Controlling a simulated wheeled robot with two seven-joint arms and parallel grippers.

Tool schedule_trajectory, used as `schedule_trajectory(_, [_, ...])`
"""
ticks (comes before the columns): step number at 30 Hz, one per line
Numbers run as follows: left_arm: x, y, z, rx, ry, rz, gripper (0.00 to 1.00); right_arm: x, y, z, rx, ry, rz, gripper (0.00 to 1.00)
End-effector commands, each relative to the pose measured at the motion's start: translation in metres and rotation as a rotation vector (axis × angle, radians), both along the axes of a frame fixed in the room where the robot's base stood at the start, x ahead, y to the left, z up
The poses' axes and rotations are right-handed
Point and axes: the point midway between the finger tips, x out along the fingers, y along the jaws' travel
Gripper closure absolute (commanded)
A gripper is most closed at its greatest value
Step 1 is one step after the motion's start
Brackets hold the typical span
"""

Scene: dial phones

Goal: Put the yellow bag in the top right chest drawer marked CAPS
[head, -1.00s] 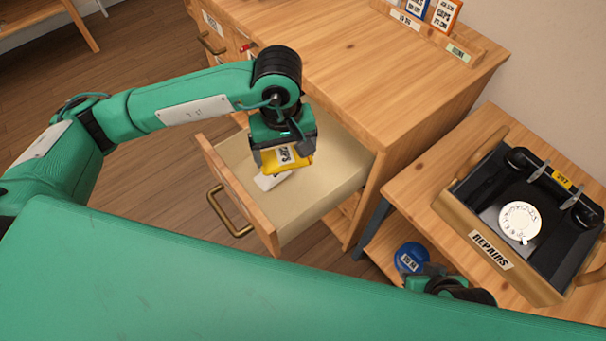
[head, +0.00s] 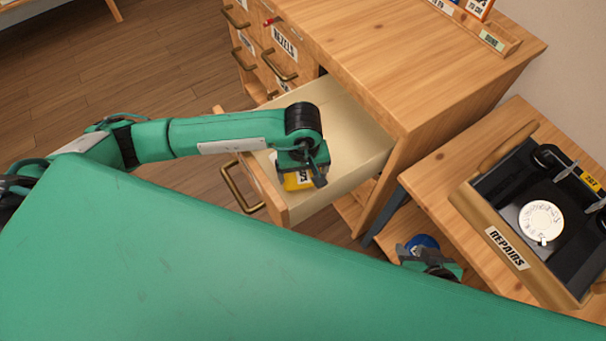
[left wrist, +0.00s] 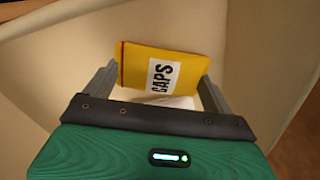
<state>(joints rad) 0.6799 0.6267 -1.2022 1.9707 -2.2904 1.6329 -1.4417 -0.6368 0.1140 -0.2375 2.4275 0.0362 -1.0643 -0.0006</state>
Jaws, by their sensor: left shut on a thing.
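The yellow bag (head: 297,180) with a white CAPS label is mostly hidden under my left gripper (head: 300,176) in the head view. In the left wrist view the yellow bag (left wrist: 190,75) stands between the two fingers of my left gripper (left wrist: 157,88), which is shut on it. Both are inside the open chest drawer (head: 345,125), low over its pale floor. A white item (left wrist: 178,102) lies on the drawer floor below the bag. The drawer's front label is not visible. My right gripper (head: 428,257) is at the lower right by the side table; its fingers are unclear.
The wooden chest (head: 420,60) has several other drawers, one marked BEZELS (head: 284,42). A REPAIRS tray (head: 508,248) with a black dial phone (head: 545,215) stands on the side table at right. A blue round thing (head: 423,243) sits below, beside my right gripper.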

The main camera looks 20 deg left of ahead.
Motion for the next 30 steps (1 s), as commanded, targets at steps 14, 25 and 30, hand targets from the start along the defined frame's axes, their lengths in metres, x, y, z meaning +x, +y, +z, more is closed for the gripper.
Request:
schedule_trajectory(14, [0.0,-0.0001,-0.0184,0.0,0.0,-0.001,0.36,0.0036,0.007,-0.0021,0.022,-0.041,0.007,0.64])
schedule_trajectory(25, [-0.0001,0.0,-0.0182,0.0,0.0,-0.001,0.0,0.0047,0.009,-0.0013,0.029,-0.054,0.008,0.64])
schedule_trajectory(30, [-0.0002,-0.0001,-0.0144,0.0,0.0,0.0,0.0,0.0023,0.0035,0.0014,0.01,-0.024,0.004,0.64])
